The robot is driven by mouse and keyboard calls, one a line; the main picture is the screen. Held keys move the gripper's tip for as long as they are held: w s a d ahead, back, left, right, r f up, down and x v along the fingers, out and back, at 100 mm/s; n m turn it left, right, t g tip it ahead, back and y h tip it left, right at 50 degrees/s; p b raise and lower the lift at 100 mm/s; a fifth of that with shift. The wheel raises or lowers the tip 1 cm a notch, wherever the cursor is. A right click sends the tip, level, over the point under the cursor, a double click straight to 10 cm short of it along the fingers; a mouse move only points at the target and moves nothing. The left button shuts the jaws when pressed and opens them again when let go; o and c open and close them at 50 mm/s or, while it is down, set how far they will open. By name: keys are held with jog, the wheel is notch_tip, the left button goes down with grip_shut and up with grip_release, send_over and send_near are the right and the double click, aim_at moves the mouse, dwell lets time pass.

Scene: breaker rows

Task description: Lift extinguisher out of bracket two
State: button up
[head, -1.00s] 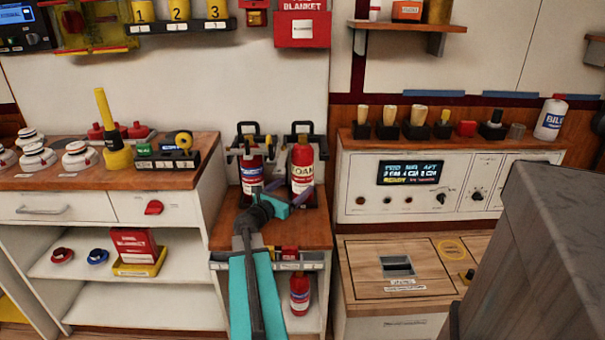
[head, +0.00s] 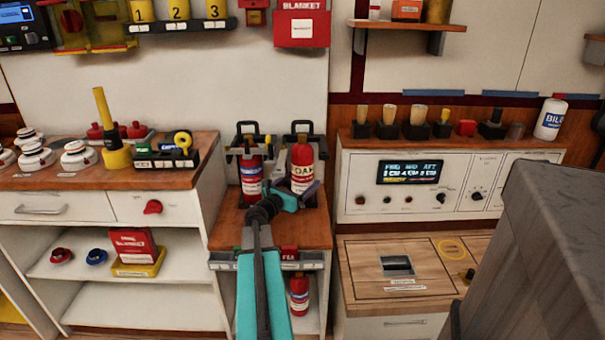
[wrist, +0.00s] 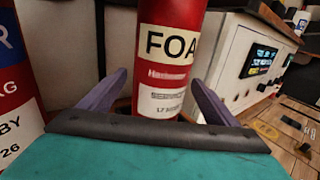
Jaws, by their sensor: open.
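Two red extinguishers stand side by side in black wall brackets on the small wooden-topped cabinet. The left one (head: 251,172) has a blue label; part of it shows at the left edge of the wrist view (wrist: 15,95). The right one (head: 302,160) has a white FOAM label and stands upright in the right bracket (head: 301,127). My gripper (head: 297,187) is open in front of the FOAM extinguisher. In the wrist view its purple fingers point forward on either side of the FOAM body (wrist: 168,60), with a visible gap at the right finger. The bracket's base is mostly hidden.
The control panel (head: 357,205) stands close on the right, and a white workbench (head: 180,207) on the left. Another small red extinguisher (head: 299,297) sits on the shelf below. A red blanket box (head: 302,30) hangs above on the wall.

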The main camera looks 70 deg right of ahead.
jog(key=shift+x, duration=0.75)
jog(key=c, duration=2.1)
jog(key=shift+r, duration=0.15)
grip_shut()
jog(key=shift+r, duration=0.1)
